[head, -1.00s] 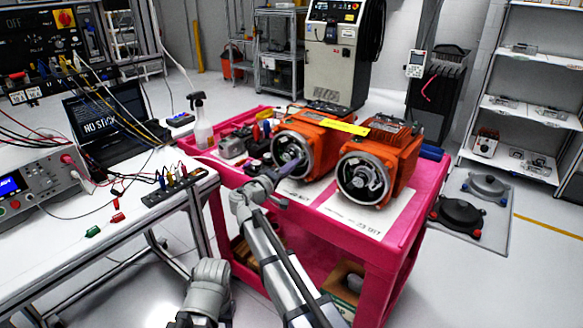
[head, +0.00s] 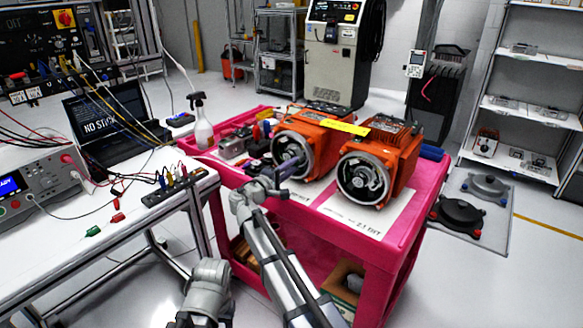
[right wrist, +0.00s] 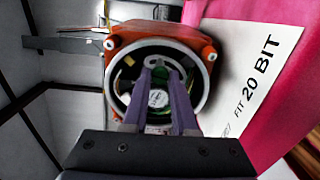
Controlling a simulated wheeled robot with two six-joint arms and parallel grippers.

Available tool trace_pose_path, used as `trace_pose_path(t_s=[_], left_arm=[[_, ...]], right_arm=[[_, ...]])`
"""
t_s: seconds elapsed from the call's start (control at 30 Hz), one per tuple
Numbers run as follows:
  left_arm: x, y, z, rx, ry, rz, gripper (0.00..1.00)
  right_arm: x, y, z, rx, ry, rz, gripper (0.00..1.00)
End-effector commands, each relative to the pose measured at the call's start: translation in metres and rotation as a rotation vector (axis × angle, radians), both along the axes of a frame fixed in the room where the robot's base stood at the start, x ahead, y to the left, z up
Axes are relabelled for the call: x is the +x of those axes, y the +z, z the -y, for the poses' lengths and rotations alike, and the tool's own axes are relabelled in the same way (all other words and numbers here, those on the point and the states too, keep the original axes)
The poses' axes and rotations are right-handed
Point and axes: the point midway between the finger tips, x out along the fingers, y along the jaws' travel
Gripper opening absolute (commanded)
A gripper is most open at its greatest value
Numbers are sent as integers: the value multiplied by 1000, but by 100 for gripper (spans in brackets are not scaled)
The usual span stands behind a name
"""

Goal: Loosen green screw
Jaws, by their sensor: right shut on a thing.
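The left orange motor (head: 305,143) stands on the pink cart with its round open end facing me, and it also shows in the right wrist view (right wrist: 204,50). Inside its ring are a green board and a pale round part (right wrist: 158,98). My right gripper (head: 294,163) reaches into this opening with its purple fingers (right wrist: 160,70). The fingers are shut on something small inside. A bit of green shows between the tips, which fits the green screw, but its outline is mostly hidden by the fingers. My left gripper is not in view.
A second orange motor (head: 378,165) stands close on the right of the pink cart (head: 415,205). A spray bottle (head: 201,122) and small parts stand at the cart's left. A white bench (head: 120,225) with cables, laptop and a power supply lies further left.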

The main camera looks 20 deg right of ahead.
Motion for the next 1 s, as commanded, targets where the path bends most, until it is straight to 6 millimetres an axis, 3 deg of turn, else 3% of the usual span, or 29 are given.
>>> trace_pose_path(t_s=[0.3,0.33,0.6,0.87,1.0], left_arm=[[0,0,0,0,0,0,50],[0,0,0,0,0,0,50],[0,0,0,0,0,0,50],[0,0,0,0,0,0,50],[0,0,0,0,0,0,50]], right_arm=[[1,0,0,0,1,0,0],[1,0,0,0,1,0,28],[0,0,0,0,0,0,57],[-1,0,-2,0,1,0,57],[-12,0,-14,0,2,0,57]])
